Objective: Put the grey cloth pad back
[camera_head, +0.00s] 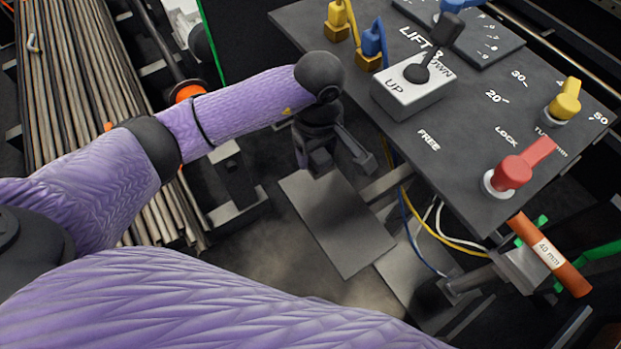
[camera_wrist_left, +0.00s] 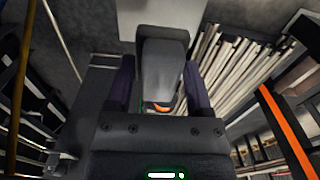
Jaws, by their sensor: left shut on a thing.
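My left gripper (camera_head: 328,160) reaches in from the left, beside the near-left edge of the dark control panel. In the left wrist view, the left gripper (camera_wrist_left: 160,85) has a dark finger on each side of a grey, rounded block. This block appears to be the grey cloth pad (camera_wrist_left: 162,60), and the gripper is shut on it. In the head view the pad is hard to tell apart from the dark fingers. The gripper is above a flat grey plate (camera_head: 345,225). I cannot tell whether the pad touches anything below. My right gripper is not in view.
An orange handle (camera_head: 552,255) sticks out at the lower right. Bundled rods (camera_head: 75,90) lie at the left.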

